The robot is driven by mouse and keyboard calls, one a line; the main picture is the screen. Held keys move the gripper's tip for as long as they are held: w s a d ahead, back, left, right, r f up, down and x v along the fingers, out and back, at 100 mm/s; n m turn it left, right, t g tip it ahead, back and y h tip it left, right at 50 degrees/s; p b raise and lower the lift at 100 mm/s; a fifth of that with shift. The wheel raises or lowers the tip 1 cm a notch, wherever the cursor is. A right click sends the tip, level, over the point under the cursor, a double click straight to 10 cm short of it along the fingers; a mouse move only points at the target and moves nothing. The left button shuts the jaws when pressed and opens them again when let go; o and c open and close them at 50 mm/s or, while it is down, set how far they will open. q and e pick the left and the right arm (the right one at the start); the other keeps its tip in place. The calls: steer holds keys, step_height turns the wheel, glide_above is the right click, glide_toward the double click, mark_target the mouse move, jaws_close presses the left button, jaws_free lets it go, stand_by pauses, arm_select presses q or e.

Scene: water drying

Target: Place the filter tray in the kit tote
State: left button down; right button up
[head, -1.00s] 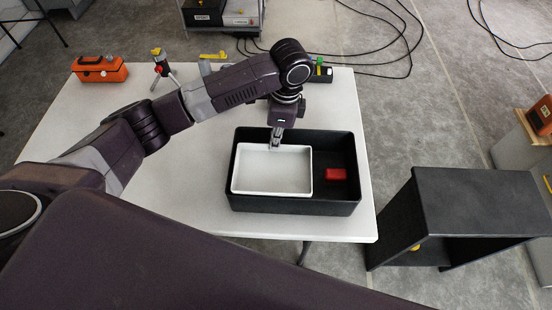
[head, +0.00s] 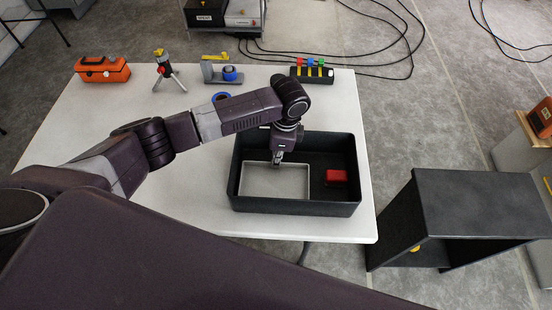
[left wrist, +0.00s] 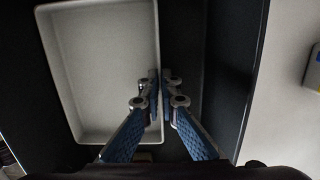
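The filter tray (head: 275,184), a shallow pale rectangular tray, is inside the black kit tote (head: 340,209), low down in its left and middle part. It looks empty and level. Whether it bears fully on the tote floor I cannot tell. My left gripper (head: 277,160) reaches down into the tote at the tray's far wall. In the left wrist view, the fingers (left wrist: 162,78) are close together on either side of the wall of the tray (left wrist: 105,70), pinching it. The tote wall (left wrist: 238,75) stands beside them with a gap. My right gripper is not in view.
A red block (head: 336,178) lies in the tote right of the tray. An orange case (head: 102,70), a small tripod (head: 163,68), a stand with a blue roll (head: 229,74) and a rack of coloured pieces (head: 312,72) line the table's back edge. The table's left part is clear.

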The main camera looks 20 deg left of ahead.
arm_select(q)
steer(key=c, duration=2.2)
jaws_free()
steer(key=shift+o, duration=0.2)
step_height(320, 180, up, 12)
steer(key=d+b, duration=0.1)
steer(key=shift+w+d+b, duration=0.2)
steer(key=shift+w+b, duration=0.1)
